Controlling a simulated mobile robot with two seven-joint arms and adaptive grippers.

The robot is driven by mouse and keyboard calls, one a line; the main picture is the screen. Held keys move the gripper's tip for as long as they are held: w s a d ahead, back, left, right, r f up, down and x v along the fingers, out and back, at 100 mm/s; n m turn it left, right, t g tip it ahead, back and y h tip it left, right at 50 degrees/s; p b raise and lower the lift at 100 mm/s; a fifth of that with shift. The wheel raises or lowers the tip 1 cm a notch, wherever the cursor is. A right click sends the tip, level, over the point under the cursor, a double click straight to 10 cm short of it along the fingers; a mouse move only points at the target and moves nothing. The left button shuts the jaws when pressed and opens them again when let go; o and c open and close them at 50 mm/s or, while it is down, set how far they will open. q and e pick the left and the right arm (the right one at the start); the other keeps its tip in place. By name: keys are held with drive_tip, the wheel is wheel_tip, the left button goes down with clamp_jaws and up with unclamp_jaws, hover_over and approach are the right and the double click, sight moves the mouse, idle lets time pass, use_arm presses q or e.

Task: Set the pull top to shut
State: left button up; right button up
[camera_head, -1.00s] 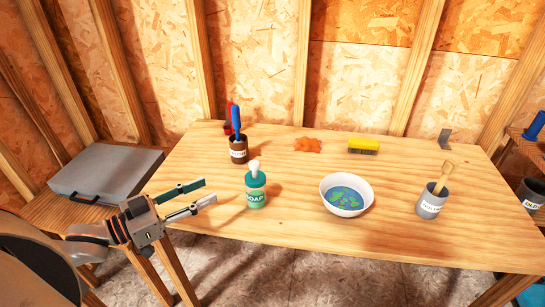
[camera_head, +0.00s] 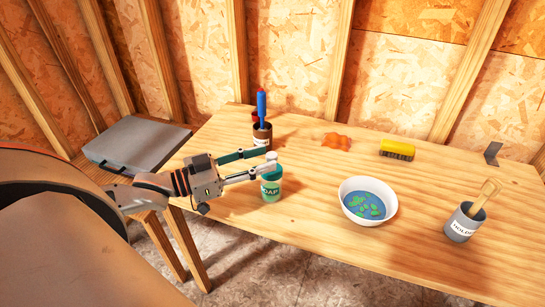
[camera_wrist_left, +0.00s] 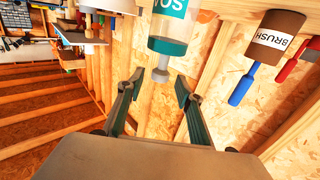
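In the left wrist view the bottle (camera_wrist_left: 175,32) appears upside down, with the pull top (camera_wrist_left: 160,75) pointing toward my gripper. My left gripper (camera_head: 268,160) is at the height of the pull top, its fingers apart. In the wrist view the fingers of that gripper (camera_wrist_left: 157,88) lie on either side of the pull top, with visible gaps. My right gripper is not in view.
A brown brush holder (camera_head: 262,134) with blue and red handles stands just behind the bottle. A white bowl (camera_head: 346,207) of liquid, a grey holder (camera_head: 461,226), an orange cloth (camera_head: 337,141) and a yellow brush (camera_head: 398,147) are on the table (camera_head: 310,225). A grey case (camera_head: 135,145) lies left.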

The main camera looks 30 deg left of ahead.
sight(272, 154)
use_arm(q)
drive_tip(key=shift+x, duration=1.65)
